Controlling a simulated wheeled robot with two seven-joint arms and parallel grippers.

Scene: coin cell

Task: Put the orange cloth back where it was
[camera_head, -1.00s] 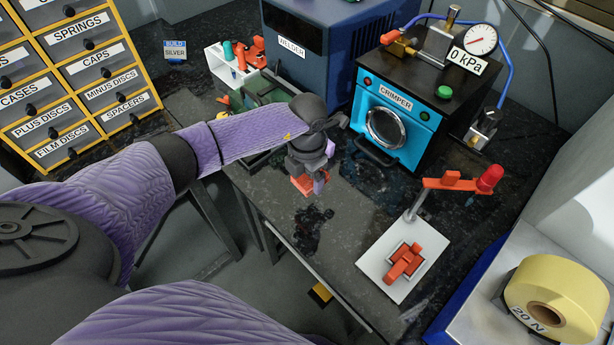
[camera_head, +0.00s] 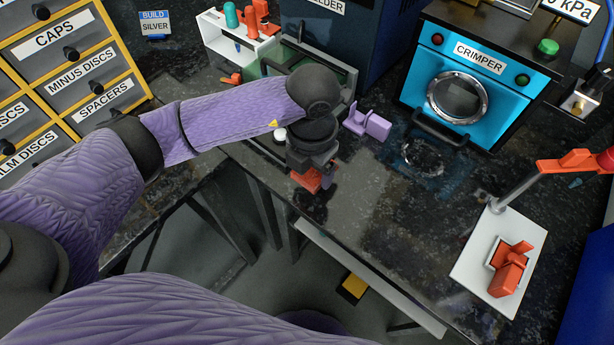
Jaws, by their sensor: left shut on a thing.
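My left gripper (camera_head: 316,172) points down over the counter (camera_head: 385,245) near its front edge. It is shut on a small orange-red thing, which I take to be the orange cloth (camera_head: 308,180); the jaws and wrist hide most of it. I cannot tell whether it touches the counter. A dark, wet-looking patch (camera_head: 422,154) lies on the counter in front of the crimper. My right gripper is not in view.
A purple two-part piece (camera_head: 368,123) stands right of my left wrist. The blue crimper (camera_head: 473,53) stands behind. A white plate with an orange fixture (camera_head: 510,268) is at right. A white rack (camera_head: 238,37) and labelled drawers (camera_head: 78,65) are at left.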

